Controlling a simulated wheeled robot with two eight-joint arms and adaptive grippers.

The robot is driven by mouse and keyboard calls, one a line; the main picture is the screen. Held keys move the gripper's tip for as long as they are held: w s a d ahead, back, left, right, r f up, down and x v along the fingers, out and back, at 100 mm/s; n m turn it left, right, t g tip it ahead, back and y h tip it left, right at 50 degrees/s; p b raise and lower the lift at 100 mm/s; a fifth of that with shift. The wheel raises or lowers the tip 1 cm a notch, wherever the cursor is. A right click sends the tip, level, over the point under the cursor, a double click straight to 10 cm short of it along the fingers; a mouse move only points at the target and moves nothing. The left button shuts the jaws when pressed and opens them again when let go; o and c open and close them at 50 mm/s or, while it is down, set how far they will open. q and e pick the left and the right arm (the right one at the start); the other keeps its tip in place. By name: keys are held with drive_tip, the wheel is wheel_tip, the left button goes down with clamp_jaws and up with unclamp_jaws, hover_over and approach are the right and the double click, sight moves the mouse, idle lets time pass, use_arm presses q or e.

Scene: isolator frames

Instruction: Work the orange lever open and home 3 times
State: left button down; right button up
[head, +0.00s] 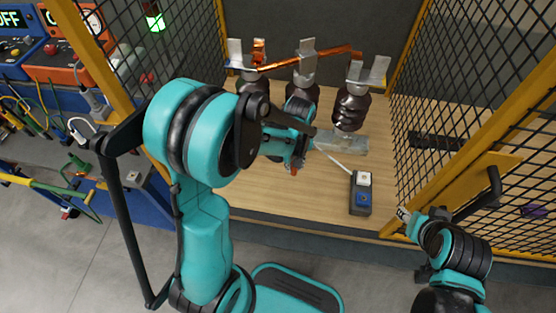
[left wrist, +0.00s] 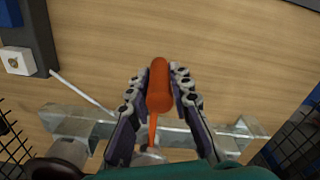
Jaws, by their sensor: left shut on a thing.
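The orange lever (left wrist: 158,85) stands between the two fingers of my left gripper (left wrist: 158,90) in the left wrist view. The fingers are shut on it from both sides. Its thin orange shaft runs down toward a grey metal base bar (left wrist: 230,130). In the head view my left gripper (head: 292,150) is beside the middle insulator, and my own arm hides much of it. Only a small orange tip (head: 294,170) shows below it. A copper bar (head: 310,59) spans the tops of the dark insulators (head: 350,108).
A grey box with a white and a blue button (head: 361,193) sits on the wooden floor (head: 290,205), joined by a pale rod or cable to the base. Yellow-framed mesh panels (head: 494,110) stand on both sides. Panels with cables (head: 70,75) are at left.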

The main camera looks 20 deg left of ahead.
use_arm(q)
drive_tip(key=w+d+n, duration=0.3)
drive_tip(key=w+d, duration=0.1)
drive_tip(key=d, duration=0.3)
drive_tip(key=shift+d, duration=0.3)
drive_tip(key=c, duration=1.4)
unclamp_jaws()
drive_tip(key=shift+w, duration=0.1)
drive_tip(key=shift+o, duration=0.2)
wheel_tip(320, 180, up, 12)
